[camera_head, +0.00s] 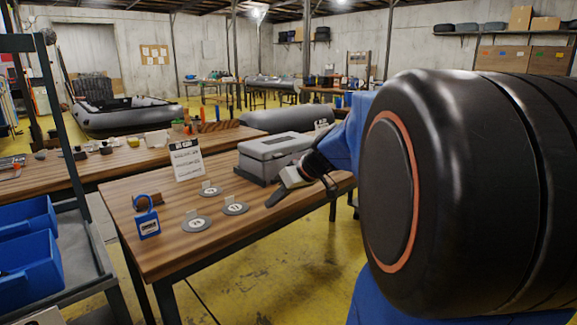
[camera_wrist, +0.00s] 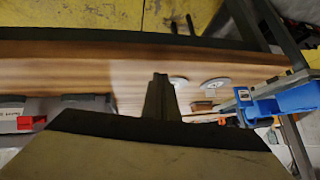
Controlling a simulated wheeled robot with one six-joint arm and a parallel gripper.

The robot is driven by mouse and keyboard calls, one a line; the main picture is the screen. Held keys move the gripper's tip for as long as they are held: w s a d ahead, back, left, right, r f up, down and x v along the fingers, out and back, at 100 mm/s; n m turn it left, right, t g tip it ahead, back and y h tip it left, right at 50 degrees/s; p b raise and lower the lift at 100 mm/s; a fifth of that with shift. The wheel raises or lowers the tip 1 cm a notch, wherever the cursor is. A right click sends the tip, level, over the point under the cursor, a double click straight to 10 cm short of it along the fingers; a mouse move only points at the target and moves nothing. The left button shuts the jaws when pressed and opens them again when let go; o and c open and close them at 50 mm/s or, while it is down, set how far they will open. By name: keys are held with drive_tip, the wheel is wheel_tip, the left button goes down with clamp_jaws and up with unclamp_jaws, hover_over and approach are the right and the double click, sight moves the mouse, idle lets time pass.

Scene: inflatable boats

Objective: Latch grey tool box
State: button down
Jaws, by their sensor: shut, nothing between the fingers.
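The grey tool box (camera_head: 274,149) stands on the wooden workbench (camera_head: 165,250), and its lid looks down. Its near front is partly hidden by my gripper (camera_head: 276,197), which is in front of and to the right of it, low over the bench. My gripper is shut and empty. In the wrist view, its dark fingers (camera_wrist: 160,96) stick out over the bench. Part of the grey tool box (camera_wrist: 85,104) shows at the left there, with a red part (camera_wrist: 32,122) that may be a latch. I cannot tell whether it is fastened.
Several round grey discs (camera_head: 197,223) lie on the bench, left of my gripper. A blue padlock-like item (camera_head: 147,222) stands at the bench's left edge, and a printed card (camera_head: 187,160) stands behind. Blue bins (camera_head: 28,262) sit on a rack at left.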

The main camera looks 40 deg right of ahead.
drive_tip(key=w+d, duration=0.1)
drive_tip(key=d, duration=0.3)
drive_tip(key=w+d+r+t, duration=0.1)
drive_tip(key=d, duration=0.4)
drive_tip(key=w+d+r+t, duration=0.1)
drive_tip(key=d, duration=0.3)
drive_tip(key=shift+w+d+r+h, duration=0.1)
drive_tip(key=shift+d+h, duration=0.25)
drive_tip(key=shift+h, duration=0.05)
drive_tip(key=d+r+t+h, duration=0.1)
drive_tip(key=d+t+h, duration=0.1)
drive_tip(key=d, duration=1)
drive_tip(key=x, duration=0.4)
drive_tip(key=r+x, duration=0.1)
drive_tip(key=x, duration=0.2)
drive_tip(key=shift+w+a+f, duration=0.25)
drive_tip(key=shift+w, duration=1)
